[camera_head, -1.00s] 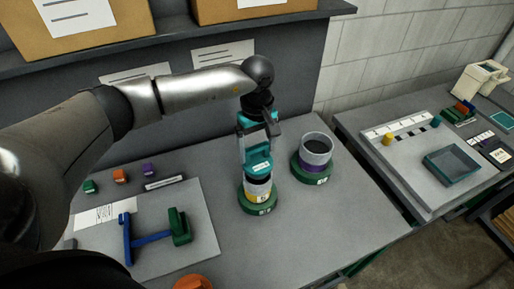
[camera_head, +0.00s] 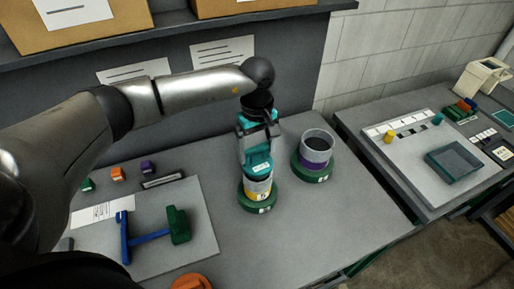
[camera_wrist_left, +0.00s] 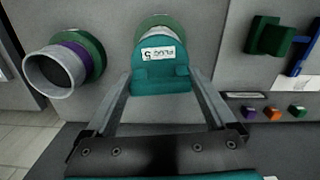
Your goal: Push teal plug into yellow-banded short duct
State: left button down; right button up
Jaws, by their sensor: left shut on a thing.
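The teal plug (camera_head: 258,163) is held by my left gripper (camera_head: 259,146), which is shut on it and points down. The plug sits at the top of the yellow-banded short duct (camera_head: 258,189), which stands upright in a green base (camera_head: 260,203). In the left wrist view the plug (camera_wrist_left: 160,76) with its "PLUG 5" label lies between the fingers (camera_wrist_left: 163,90) and covers most of the duct's mouth. How deep the plug sits cannot be told exactly. My right gripper is not in view.
A purple-banded duct (camera_head: 317,148) in a green base stands close to the right. A blue and green tool (camera_head: 150,237) lies on a light board at left, with small coloured blocks behind. An orange round thing (camera_head: 190,283) is at the front edge. A side table (camera_head: 380,165) stands right.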

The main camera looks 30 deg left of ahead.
pick_arm(q)
jog(key=shift+f+b, duration=1.15)
jog(key=shift+f, duration=0.15)
grip_release()
jog(key=shift+r, duration=0.1)
notch_tip(320, 180, up, 15)
jog(key=b, duration=0.1)
dwell(0.4)
